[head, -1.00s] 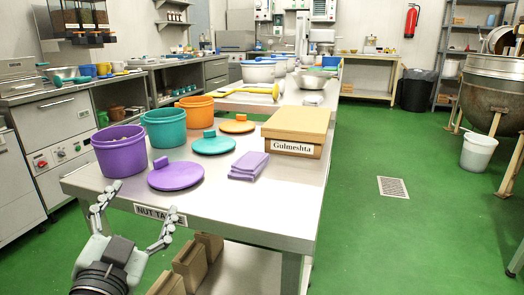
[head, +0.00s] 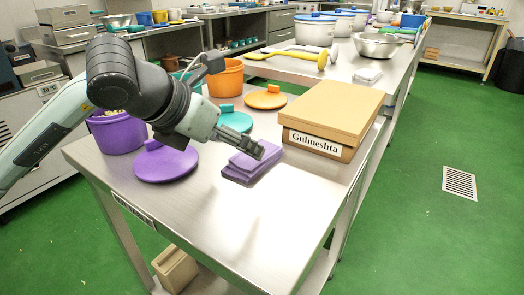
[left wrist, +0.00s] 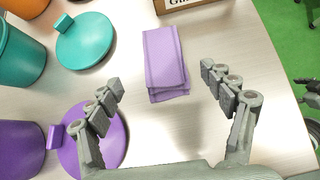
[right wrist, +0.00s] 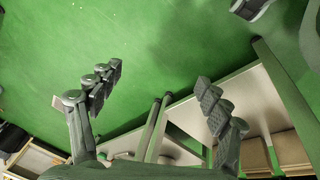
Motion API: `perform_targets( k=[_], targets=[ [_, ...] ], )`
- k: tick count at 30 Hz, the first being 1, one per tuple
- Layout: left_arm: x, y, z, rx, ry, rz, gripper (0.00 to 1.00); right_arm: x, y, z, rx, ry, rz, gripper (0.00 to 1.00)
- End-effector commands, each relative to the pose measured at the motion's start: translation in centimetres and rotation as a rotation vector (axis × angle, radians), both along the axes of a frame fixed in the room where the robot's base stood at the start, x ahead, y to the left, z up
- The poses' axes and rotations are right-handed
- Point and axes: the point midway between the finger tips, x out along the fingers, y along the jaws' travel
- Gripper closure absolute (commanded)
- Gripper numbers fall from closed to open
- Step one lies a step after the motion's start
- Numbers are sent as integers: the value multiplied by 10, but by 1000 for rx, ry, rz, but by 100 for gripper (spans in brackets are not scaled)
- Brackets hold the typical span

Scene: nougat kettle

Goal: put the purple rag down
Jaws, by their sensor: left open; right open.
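The folded purple rag (head: 248,166) lies flat on the steel table (head: 245,225), in front of the cardboard box. It also shows in the left wrist view (left wrist: 165,55), ahead of my left gripper (left wrist: 161,78) and between the lines of its spread fingers. My left gripper (head: 232,106) is open and empty above the table; one finger overlaps the rag in the head view, and I cannot tell whether it touches. My right gripper (right wrist: 160,76) is open and empty, with green floor and table legs beyond it; the head view does not show it.
The box labelled Gulmeshta (head: 330,112) stands behind the rag. A purple lid (head: 165,165), teal lid (head: 236,121) and orange lid (head: 265,98) lie nearby. Purple (head: 115,135) and orange (head: 228,78) tubs stand at left. The table's front right is clear.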

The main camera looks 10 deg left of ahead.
Motion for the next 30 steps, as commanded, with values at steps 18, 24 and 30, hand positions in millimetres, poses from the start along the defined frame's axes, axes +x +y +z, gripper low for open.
perform_targets(
  k=[18, 24, 30],
  targets=[
    [43, -24, -50, -2, 3, -6, 19, 2, 1, -19, 10, 9, 2, 22],
    [43, -24, -51, -2, 2, -6, 21, 2, 1, -19, 10, 9, 2, 22],
    [42, -24, -50, -2, 2, -6, 46, 3, 1, -19, 10, 9, 2, 22]
  ],
)
